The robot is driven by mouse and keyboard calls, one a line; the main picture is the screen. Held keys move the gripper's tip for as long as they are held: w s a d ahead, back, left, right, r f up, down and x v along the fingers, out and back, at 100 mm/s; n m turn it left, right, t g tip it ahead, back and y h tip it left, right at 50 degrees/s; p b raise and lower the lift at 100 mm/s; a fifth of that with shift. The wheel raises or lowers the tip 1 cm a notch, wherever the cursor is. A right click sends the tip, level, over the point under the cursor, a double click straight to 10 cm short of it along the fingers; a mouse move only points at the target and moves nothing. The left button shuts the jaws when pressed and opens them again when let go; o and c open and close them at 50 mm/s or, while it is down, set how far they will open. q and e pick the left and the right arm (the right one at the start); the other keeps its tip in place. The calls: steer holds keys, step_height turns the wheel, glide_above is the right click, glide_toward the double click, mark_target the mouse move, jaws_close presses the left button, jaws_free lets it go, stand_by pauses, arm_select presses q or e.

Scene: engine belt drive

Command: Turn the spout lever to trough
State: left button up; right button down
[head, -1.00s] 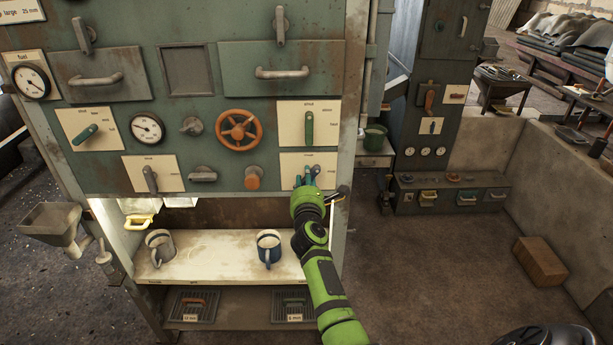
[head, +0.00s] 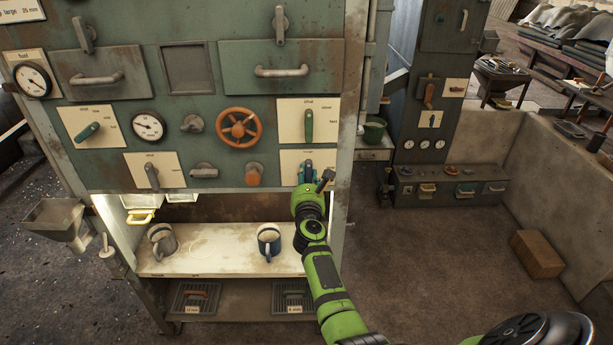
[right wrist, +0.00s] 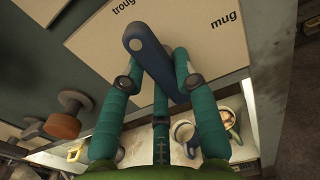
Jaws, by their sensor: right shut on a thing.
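The spout lever (right wrist: 159,66) is dark blue and sits on a cream plate (right wrist: 90,45) printed "troug…" at the left and "mug" at the right. In the right wrist view its handle slants down to the right from its round pivot. My right gripper (right wrist: 157,76) has green fingers on both sides of the handle and is shut on it. In the head view my right gripper (head: 305,174) is at the lower right of the green panel and hides most of the lever. My left gripper is not in view.
A blue mug (head: 268,243) and a grey jug (head: 161,241) stand on the lit shelf (head: 215,264) below the panel. An orange knob (head: 253,175) and an orange handwheel (head: 239,129) are left of my gripper.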

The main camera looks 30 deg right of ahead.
stand_by(0.4)
steer(key=c, duration=0.9)
jaws_free()
steer(key=shift+c, duration=0.2)
steer(key=shift+a, duration=0.1)
steer(key=shift+s+a+f, duration=0.1)
steer(key=shift+s+a, duration=0.05)
steer(key=shift+s, duration=0.15)
steer(key=v, duration=0.6)
steer(key=shift+s+a, duration=0.15)
steer(key=shift+s, duration=0.15)
